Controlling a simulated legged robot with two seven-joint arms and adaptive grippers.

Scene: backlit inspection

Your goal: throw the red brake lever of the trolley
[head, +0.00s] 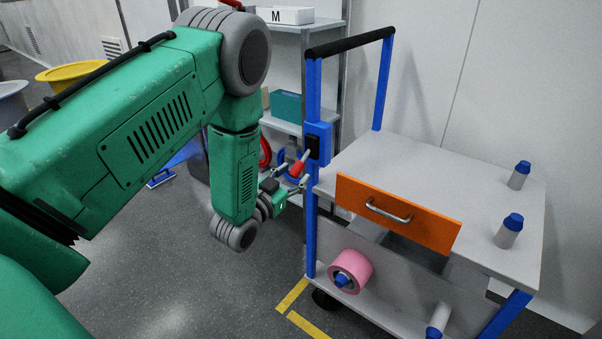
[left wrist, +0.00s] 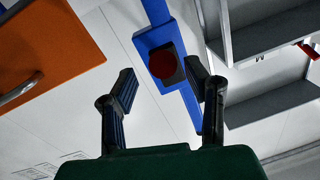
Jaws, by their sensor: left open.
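The trolley (head: 400,160) has a blue frame and a grey top. Its red brake lever (head: 298,168) sticks out from a blue-and-black bracket (head: 318,140) on the near-left post, under the black push bar. In the left wrist view the lever (left wrist: 162,64) shows end-on as a dark red disc on its blue bracket. My left gripper (head: 296,180) is open close to the lever's red end, partly overlapping it in the head view. In the left wrist view the disc appears between the open fingers (left wrist: 163,84); contact cannot be told. My right gripper is not in view.
An orange drawer (head: 395,212) with a metal handle faces front. A pink roll (head: 350,270) sits on the lower shelf, and blue-capped bottles (head: 519,175) stand on the top. Grey shelving (head: 287,27) stands behind.

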